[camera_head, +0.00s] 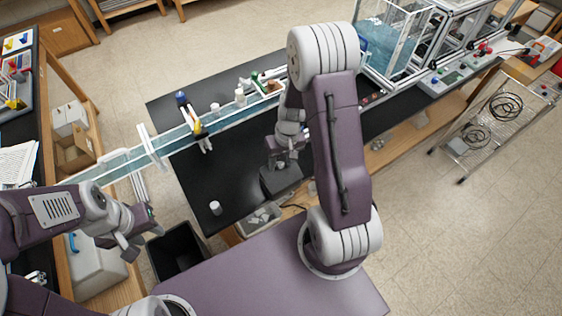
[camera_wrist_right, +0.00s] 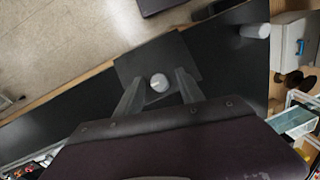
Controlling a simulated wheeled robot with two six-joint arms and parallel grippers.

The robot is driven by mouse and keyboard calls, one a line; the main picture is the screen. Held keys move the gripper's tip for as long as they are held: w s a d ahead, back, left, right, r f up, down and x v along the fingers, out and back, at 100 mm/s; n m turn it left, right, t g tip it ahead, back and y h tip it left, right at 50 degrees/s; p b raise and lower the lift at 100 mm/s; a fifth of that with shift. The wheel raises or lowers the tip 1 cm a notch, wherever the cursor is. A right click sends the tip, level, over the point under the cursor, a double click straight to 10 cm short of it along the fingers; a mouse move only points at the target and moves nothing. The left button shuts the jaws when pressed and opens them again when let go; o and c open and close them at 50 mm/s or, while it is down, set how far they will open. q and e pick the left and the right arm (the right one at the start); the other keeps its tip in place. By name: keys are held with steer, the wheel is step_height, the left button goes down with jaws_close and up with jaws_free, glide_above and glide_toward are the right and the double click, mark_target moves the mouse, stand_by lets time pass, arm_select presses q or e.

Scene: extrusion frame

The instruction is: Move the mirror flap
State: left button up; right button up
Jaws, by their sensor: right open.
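A dark square plate (camera_wrist_right: 185,50) lies on or just above the black bench, with a small pale round knob-like piece (camera_wrist_right: 158,84) on or over it. It also shows in the head view as a dark block (camera_head: 281,178). I cannot tell surely whether this is the mirror flap. My right gripper (camera_head: 284,158) points down over it; in the right wrist view its two fingers (camera_wrist_right: 157,78) are apart, one on each side of the pale piece. Contact cannot be made out. My left gripper (camera_head: 140,240) hangs at the left, away from the plate, its jaws unclear.
A white cylinder (camera_head: 215,208) stands at the bench's near left edge. A grey bin (camera_head: 258,218) with small parts sits by the near edge. A long clear channel (camera_head: 180,133) crosses the bench at the left. An extrusion frame (camera_head: 400,40) with clear panels stands at the back right.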

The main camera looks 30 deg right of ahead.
steer(key=shift+w, duration=0.2)
jaws_close()
stand_by(1.1)
